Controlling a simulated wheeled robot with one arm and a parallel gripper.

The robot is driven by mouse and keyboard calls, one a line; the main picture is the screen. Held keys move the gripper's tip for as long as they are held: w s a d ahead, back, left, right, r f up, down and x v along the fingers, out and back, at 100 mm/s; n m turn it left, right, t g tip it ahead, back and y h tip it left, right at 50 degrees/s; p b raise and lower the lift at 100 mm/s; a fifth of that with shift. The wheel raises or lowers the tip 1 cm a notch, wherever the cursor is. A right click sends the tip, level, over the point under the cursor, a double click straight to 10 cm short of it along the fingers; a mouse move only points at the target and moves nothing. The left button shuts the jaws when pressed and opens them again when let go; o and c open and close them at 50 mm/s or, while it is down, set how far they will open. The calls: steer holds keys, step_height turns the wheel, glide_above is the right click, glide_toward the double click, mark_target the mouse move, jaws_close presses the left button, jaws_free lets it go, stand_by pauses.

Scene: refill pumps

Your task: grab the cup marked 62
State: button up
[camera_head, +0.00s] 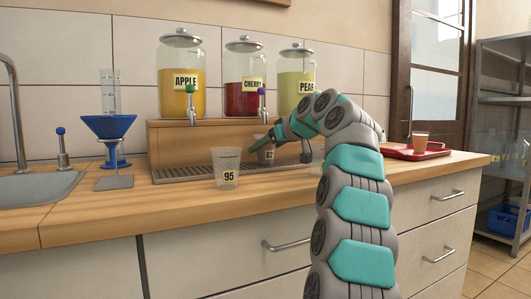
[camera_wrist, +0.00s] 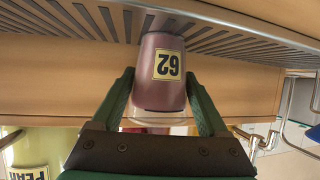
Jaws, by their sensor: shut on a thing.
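The cup marked 62 (camera_head: 265,154) is in front of the cherry jar, at the drip tray, with dark reddish contents. In the wrist view the cup (camera_wrist: 163,62) appears upside down, its yellow 62 label facing the camera. My gripper (camera_head: 270,141) has one finger on each side of the cup, shut on it; both fingers show in the wrist view (camera_wrist: 160,84). I cannot tell whether the cup's base touches the tray. My gripper partly hides the cup in the head view.
A clear cup marked 95 (camera_head: 227,168) stands left of it on the counter. Behind are the apple jar (camera_head: 181,95), cherry jar (camera_head: 244,97) and pear jar (camera_head: 291,90) with taps.

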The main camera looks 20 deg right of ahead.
steer(key=c, duration=0.7)
